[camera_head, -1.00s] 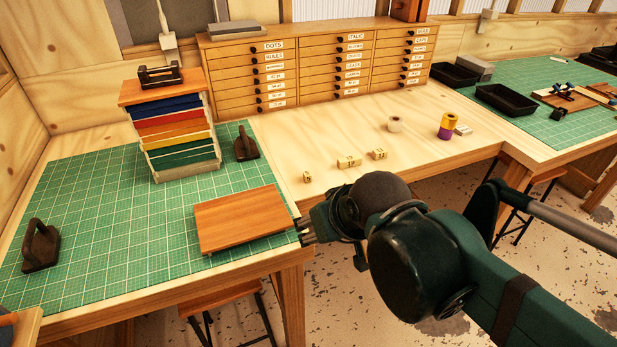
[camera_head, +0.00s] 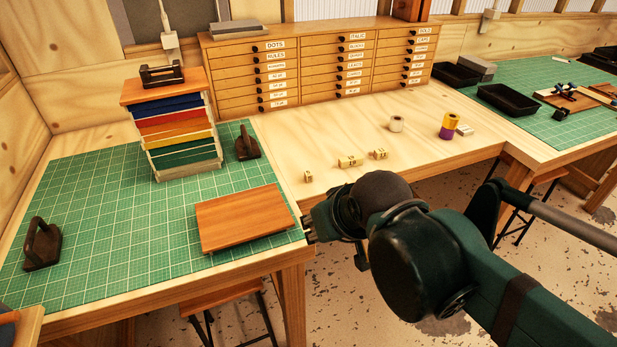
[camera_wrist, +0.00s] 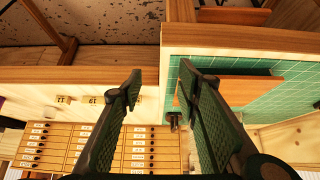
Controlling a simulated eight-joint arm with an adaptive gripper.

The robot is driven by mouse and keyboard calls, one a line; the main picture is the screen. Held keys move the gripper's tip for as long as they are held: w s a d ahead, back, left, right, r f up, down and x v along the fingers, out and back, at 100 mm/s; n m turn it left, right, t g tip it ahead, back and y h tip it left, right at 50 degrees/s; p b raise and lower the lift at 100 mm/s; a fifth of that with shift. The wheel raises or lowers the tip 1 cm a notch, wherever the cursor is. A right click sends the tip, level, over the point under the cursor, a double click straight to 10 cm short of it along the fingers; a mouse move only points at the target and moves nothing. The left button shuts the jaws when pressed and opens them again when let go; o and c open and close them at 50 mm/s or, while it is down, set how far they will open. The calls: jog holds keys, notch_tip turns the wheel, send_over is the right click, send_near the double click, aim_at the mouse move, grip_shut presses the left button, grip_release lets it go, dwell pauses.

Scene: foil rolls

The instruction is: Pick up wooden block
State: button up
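Several small pale wooden blocks with dark markings lie on the bare tabletop: one at the left (camera_head: 308,176), one in the middle (camera_head: 347,161) and one at the right (camera_head: 380,154). Two marked blocks show in the wrist view, left of the fingers, one (camera_wrist: 63,99) farther out and one (camera_wrist: 95,100) nearer. My gripper (camera_head: 308,228) is at the table's front edge, right of the flat wooden board (camera_head: 243,218), and apart from the blocks. In the wrist view my gripper (camera_wrist: 160,86) has its fingers spread wide with nothing between them.
The board lies on a green cutting mat (camera_head: 100,226). A stack of coloured sheets (camera_head: 180,140) stands behind it. A drawer cabinet (camera_head: 320,66) lines the back. Bare tabletop surrounds the blocks.

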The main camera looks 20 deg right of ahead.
jog(key=w+d+r+m+g+h+p, duration=0.1)
jog(key=w+r+m+p, duration=0.2)
jog(key=w+p, duration=0.2)
jog(key=w+d+r+m+g+p, duration=0.1)
jog(key=w+r+m+g+p, duration=0.1)
jog(key=w+r+m+p, duration=0.3)
jog(key=m+g+h+p, duration=0.35)
jog(key=m+p, duration=0.55)
jog(key=p, duration=0.3)
send_near(306, 174)
jog(key=shift+w+d+f+m+g+p, duration=0.15)
jog(key=shift+w+f+m+g+p, duration=0.45)
jog(key=shift+m, duration=0.3)
jog(key=shift+s, duration=0.15)
jog(key=shift+x, duration=1.2)
jog(key=shift+p+x, duration=0.4)
jog(key=shift+x, duration=2.2)
